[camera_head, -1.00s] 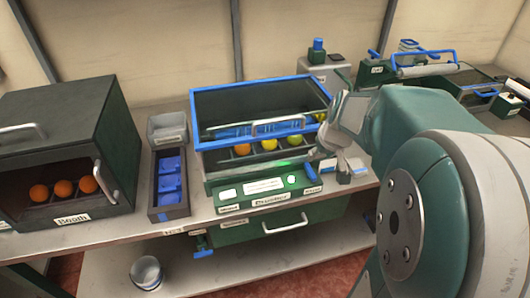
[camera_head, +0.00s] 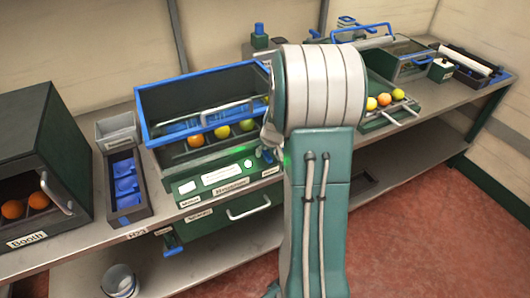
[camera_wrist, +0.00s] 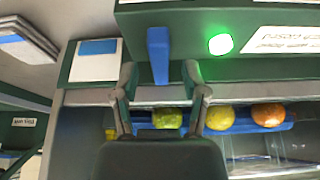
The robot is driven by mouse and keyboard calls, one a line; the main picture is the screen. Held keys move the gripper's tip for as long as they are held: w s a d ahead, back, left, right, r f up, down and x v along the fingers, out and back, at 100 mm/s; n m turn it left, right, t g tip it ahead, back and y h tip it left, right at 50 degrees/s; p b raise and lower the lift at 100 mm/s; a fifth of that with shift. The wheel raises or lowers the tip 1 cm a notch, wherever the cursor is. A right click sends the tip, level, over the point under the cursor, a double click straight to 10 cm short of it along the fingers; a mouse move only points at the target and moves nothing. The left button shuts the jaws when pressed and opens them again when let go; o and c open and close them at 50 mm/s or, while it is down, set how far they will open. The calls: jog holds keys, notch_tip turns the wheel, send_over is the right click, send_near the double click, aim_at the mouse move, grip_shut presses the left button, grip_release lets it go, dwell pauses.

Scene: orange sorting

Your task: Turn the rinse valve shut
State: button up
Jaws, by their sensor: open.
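A blue lever handle (camera_wrist: 159,55) stands on the front panel beside a lit green lamp (camera_wrist: 220,44) in the wrist view. I take it for the rinse valve; no readable label confirms this. My gripper (camera_wrist: 160,74) is open, with one finger on each side of the lever's lower end; I cannot tell if either touches it. In the head view a bit of blue handle (camera_head: 268,154) shows at the panel's right end, and my arm hides most of the gripper. Another blue handle (camera_head: 173,250) hangs below, left of the drawer.
The blue-rimmed machine (camera_head: 150,130) holds an orange, a yellow and a green fruit. A dark booth (camera_head: 40,140) with oranges and a blue-celled tray (camera_head: 130,212) stand left. A fruit rack (camera_head: 398,118) stands right. A bucket (camera_head: 119,281) sits below.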

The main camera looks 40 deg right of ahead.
jog(key=shift+x, duration=0.8)
grip_shut()
